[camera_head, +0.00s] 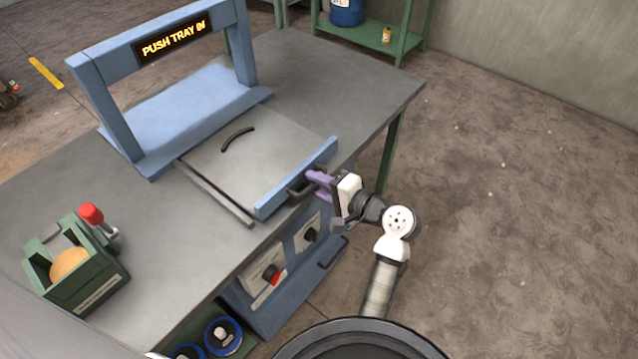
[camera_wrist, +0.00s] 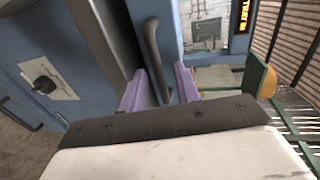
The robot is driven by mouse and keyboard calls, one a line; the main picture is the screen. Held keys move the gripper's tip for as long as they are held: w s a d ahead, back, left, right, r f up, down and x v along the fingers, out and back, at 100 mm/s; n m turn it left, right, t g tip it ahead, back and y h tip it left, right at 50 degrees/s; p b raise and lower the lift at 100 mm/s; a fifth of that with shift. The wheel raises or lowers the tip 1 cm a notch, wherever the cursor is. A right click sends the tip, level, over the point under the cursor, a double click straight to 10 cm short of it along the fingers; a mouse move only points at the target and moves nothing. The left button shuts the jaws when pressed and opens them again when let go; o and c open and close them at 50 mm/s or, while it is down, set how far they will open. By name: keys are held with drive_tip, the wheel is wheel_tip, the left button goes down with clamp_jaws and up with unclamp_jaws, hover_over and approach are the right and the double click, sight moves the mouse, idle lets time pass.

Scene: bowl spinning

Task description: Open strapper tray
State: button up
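The strapper tray (camera_head: 245,150) is a flat grey plate in front of the blue strapper frame (camera_head: 165,100), extended toward the table's near edge. Its blue front panel (camera_head: 298,178) carries a dark bar handle (camera_head: 297,190). The handle also shows in the wrist view (camera_wrist: 153,55). My gripper (camera_head: 318,184) is at the handle. In the wrist view its purple fingers (camera_wrist: 160,86) stand apart on either side of the handle, with visible gaps. The lit sign (camera_head: 175,40) reads "PUSH TRAY IN".
A green box (camera_head: 75,280) with a round tan object and a red-handled tool (camera_head: 92,216) stands at the table's left. A blue control box with knobs (camera_head: 290,265) is below the front edge. A green shelf (camera_head: 375,38) stands behind. The floor at right is clear.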

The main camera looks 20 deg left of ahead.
drive_tip(key=b+v, duration=0.2)
drive_tip(key=v, duration=1.1)
drive_tip(key=shift+s+d+b, duration=0.15)
drive_tip(key=shift+d+b, duration=0.2)
drive_tip(key=shift+b, duration=0.05)
